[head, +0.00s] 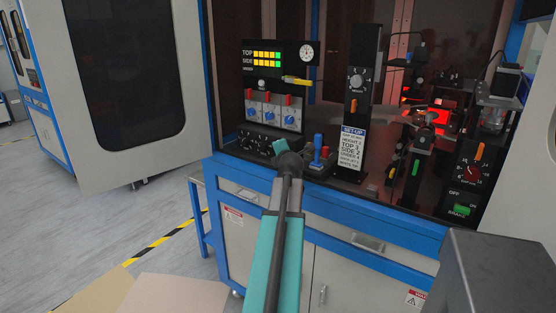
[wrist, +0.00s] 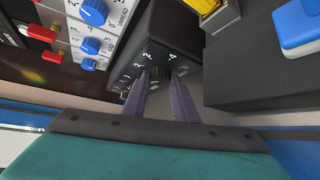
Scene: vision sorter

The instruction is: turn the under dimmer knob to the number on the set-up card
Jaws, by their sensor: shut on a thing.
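In the wrist view my gripper (wrist: 160,78) is shut on a small dark knob (wrist: 160,71) at the near right end of the black dimmer box (wrist: 152,42). White numbers ring the knob; its pointer is hidden between the fingers. In the head view my gripper (head: 280,147) is at the right end of the dimmer box (head: 252,139), and my arm hides that knob. The set-up card (head: 352,153) stands to the right; its small UNDER line is hard to read surely. On the display (head: 275,57), TOP and SIDE rows are lit; the UNDER row looks dark.
A panel with blue knobs and red switches (head: 272,108) stands behind the dimmer box. A box with a blue joystick (head: 319,146) is close on the right. A post with a round dial (head: 357,77) rises behind the card.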

